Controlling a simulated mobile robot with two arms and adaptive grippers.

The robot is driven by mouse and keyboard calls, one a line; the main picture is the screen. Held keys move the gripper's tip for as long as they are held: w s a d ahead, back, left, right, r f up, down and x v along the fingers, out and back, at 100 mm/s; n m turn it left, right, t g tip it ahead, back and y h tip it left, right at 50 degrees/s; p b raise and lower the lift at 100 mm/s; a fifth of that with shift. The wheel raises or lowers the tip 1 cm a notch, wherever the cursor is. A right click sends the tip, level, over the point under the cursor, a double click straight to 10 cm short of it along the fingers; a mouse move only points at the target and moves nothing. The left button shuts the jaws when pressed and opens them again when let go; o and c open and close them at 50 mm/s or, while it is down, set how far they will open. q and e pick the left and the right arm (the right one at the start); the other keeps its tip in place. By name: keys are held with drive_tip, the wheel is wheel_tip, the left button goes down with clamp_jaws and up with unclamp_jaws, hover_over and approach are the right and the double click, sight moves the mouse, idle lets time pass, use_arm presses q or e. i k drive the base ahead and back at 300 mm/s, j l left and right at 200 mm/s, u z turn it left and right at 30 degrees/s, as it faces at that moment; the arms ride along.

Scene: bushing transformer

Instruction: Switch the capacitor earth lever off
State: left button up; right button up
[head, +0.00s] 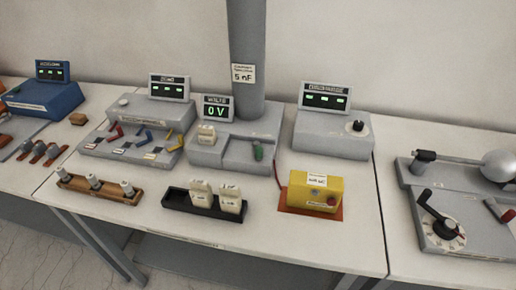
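A small display (217,111) on the unit reads 0 V. I cannot tell the lever's setting for sure. Neither of my grippers shows in the head view.
A yellow box (312,191) stands right of the unit, and a black tray (176,202) with pale blocks stands in front. A wooden rack (72,184) is at left. A grey dial panel (468,220) is at right. Some bare tabletop (300,245) shows in front.

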sight(258, 149)
drive_tip(key=k+l+u, duration=0.1)
drive_tip(key=l+u, duration=0.3)
drive_tip(key=k+l+u, duration=0.1)
drive_tip(key=l+u, duration=0.15)
drive_tip(key=u, duration=0.2)
drive_tip(key=k+l+u, duration=0.15)
drive_tip(key=u, duration=0.25)
drive_tip(key=l, duration=0.1)
